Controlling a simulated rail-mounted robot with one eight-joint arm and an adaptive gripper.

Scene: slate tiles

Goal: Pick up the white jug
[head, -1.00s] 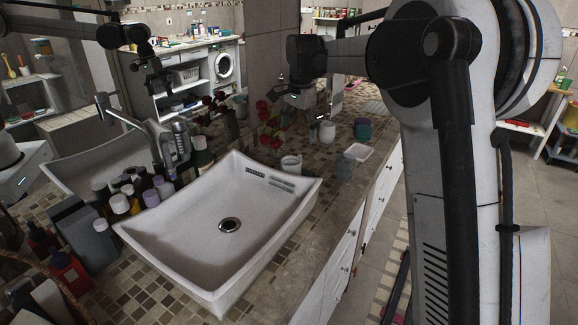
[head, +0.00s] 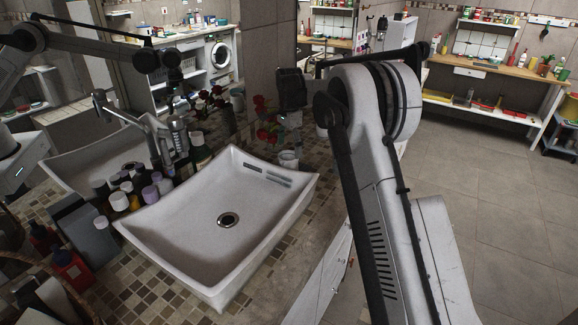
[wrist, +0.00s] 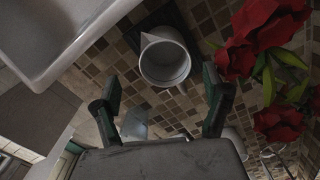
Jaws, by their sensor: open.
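The white jug (head: 288,160) stands upright on the tiled counter, just past the far right corner of the sink. In the wrist view the white jug (wrist: 164,62) is seen from above, with its open mouth and a pointed spout at the upper left. My gripper (wrist: 161,82) is open and empty. Its two dark green fingers lie either side of the jug's near part in that picture, apart from it. In the head view my gripper (head: 291,118) hangs above and behind the jug, partly hidden by my arm.
The white sink (head: 225,215) lies left of the jug. Red roses (wrist: 265,40) are close on the right in the wrist view. A clear glass (wrist: 135,124) and a white cup (wrist: 235,142) are near the fingers. Bottles (head: 130,190) crowd the sink's left side.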

